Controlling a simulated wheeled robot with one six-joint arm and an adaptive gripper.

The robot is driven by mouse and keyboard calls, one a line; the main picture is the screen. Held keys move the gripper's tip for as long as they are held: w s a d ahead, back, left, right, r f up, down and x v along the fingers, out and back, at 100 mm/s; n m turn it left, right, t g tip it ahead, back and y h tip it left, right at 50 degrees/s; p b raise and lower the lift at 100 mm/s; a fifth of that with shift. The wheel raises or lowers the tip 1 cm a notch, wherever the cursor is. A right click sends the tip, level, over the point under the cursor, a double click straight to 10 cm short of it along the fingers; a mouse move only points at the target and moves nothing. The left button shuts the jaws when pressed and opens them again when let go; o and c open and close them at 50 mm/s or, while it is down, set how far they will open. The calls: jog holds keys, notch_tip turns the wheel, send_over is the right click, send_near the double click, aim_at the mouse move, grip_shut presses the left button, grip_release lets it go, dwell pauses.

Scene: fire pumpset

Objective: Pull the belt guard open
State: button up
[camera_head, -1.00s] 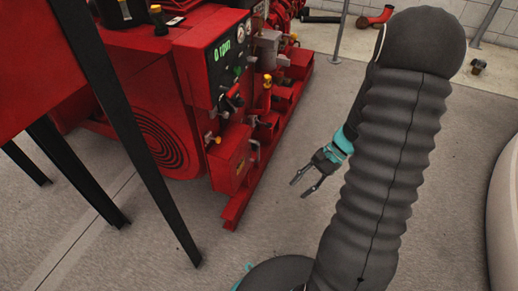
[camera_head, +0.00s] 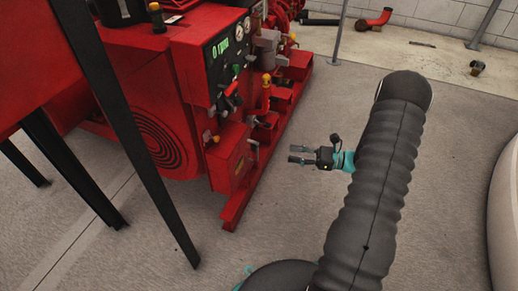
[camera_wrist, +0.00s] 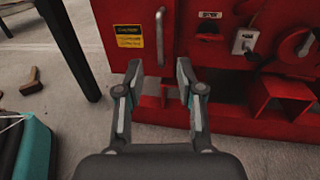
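The belt guard (camera_head: 229,160) is a red box low on the side of the red pumpset, with a small handle (camera_head: 254,152) on its face. In the wrist view, a red panel (camera_wrist: 184,45) that looks like its face bears a yellow caution label (camera_wrist: 128,36) and a vertical metal handle (camera_wrist: 160,38). The panel looks shut. My gripper (camera_head: 291,154) is open and empty, to the right of the guard and apart from it. In the wrist view my gripper (camera_wrist: 158,72) has its fingers spread just below the handle in the picture.
A control panel (camera_head: 229,55) with gauges sits above the guard. A red base rail (camera_head: 240,205) runs along the floor. A black-legged red table (camera_head: 150,180) stands at left. Knobs and a switch (camera_wrist: 244,41) lie right of the handle.

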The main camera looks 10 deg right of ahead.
send_over(257, 160)
jog(key=shift+w+d+b, duration=0.1)
jog(key=shift+w+b, duration=0.25)
dwell(0.3)
grip_shut()
